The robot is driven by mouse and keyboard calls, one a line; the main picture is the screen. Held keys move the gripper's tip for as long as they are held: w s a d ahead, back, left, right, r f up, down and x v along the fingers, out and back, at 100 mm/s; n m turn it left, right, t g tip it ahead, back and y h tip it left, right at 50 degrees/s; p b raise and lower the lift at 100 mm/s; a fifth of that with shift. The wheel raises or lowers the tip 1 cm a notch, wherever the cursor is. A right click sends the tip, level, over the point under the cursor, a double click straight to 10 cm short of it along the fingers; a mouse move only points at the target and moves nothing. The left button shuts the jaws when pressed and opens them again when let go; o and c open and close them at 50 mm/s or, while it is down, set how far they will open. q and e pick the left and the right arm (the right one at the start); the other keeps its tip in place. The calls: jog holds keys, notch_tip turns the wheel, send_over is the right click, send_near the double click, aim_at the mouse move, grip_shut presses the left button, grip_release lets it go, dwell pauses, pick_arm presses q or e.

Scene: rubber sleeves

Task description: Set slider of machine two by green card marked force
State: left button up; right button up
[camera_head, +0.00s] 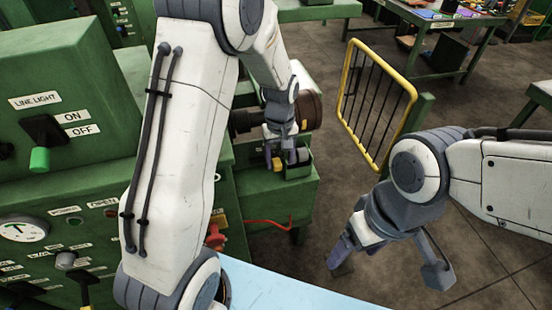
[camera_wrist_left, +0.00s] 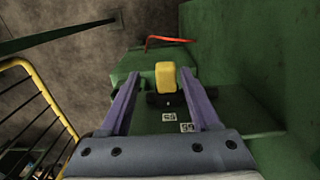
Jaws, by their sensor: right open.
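A yellow slider knob (camera_wrist_left: 165,78) stands on a green machine top, at a dark slot with small white number labels (camera_wrist_left: 168,117) in front of it. My left gripper (camera_wrist_left: 160,88) is open, with its two fingers on either side of the knob and a visible gap to each. In the head view my left gripper (camera_head: 280,161) is low over the green machine (camera_head: 248,193), and the knob is mostly hidden by it. My right gripper (camera_head: 388,264) is open and empty over the floor at the right. I cannot make out a green card marked force.
A green panel with a line light switch (camera_head: 42,130) and a dial gauge (camera_head: 22,230) is at the left. A yellow-framed rail (camera_head: 375,100) stands right of the machine. A light blue surface (camera_head: 285,290) is at the bottom. A worktable (camera_head: 440,45) stands at the back.

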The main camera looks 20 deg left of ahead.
pick_arm(q)
jog(key=shift+a, duration=0.15)
notch_tip(320, 180, up, 10)
jog(key=b, duration=0.1)
jog(key=shift+r, duration=0.25)
jog(key=shift+s, duration=0.1)
dwell(0.4)
